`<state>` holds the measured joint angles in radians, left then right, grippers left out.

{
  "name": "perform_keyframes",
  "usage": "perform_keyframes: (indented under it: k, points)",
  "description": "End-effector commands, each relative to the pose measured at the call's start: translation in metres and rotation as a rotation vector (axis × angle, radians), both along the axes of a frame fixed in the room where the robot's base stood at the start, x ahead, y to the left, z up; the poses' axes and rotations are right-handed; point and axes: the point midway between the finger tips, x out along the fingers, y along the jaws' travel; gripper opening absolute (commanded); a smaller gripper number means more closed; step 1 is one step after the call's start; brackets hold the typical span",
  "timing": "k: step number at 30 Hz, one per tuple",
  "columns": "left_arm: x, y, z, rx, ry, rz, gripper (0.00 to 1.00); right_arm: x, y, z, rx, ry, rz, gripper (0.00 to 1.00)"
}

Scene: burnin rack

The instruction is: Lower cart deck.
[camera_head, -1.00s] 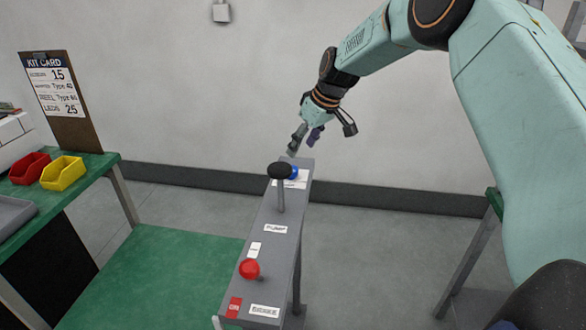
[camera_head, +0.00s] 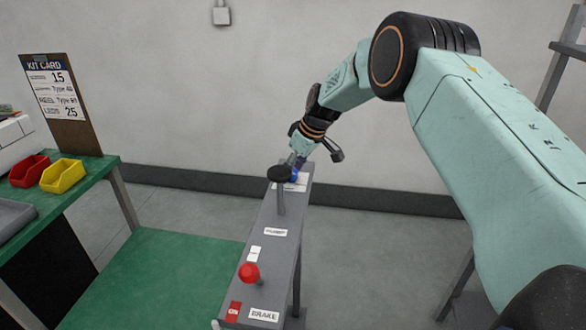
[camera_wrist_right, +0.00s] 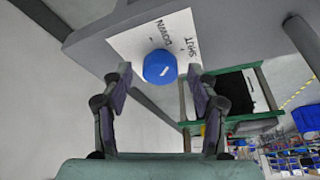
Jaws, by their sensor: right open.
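The green cart deck (camera_head: 165,270) is at the lower left in the head view, beside a narrow grey control panel (camera_head: 262,255). A blue knob (camera_head: 293,176) sits at the panel's far end, partly hidden behind the black-topped PUMP lever (camera_head: 280,175). In the right wrist view the blue knob (camera_wrist_right: 160,66) sits on a white label reading DOWN and SHUT. My right gripper (camera_head: 298,162) is open at the knob, its fingertips (camera_wrist_right: 160,74) on either side of it. I cannot tell whether they touch it. My left gripper is not in view.
A red-balled lever (camera_head: 249,271) stands at the panel's near end by the BRAKE label. A green bench (camera_head: 95,178) at left carries red and yellow bins. A kit card board (camera_head: 58,100) stands there. The wall is behind.

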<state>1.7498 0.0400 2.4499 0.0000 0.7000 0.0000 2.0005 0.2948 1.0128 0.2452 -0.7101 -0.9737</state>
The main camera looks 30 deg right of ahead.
Motion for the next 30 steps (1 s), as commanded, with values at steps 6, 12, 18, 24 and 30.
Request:
perform_keyframes:
  k: [6,12,18,24,30]
  points:
    - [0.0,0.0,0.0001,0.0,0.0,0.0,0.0,0.0,0.0001,0.0004,0.0,0.0,0.0,0.56]
    - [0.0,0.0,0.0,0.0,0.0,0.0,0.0,-0.0001,0.0001,0.0004,0.0,0.0,0.0,0.39]
    - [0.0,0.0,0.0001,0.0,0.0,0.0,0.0,-0.0001,0.0,0.0005,0.0,0.0,0.0,0.22]
    - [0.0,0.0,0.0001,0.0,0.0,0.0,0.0,-0.0001,-0.0002,0.0006,0.0,0.0,0.0,0.05]
    - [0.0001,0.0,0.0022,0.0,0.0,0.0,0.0,-0.0006,0.0001,0.001,0.0,0.001,-0.015,0.05]
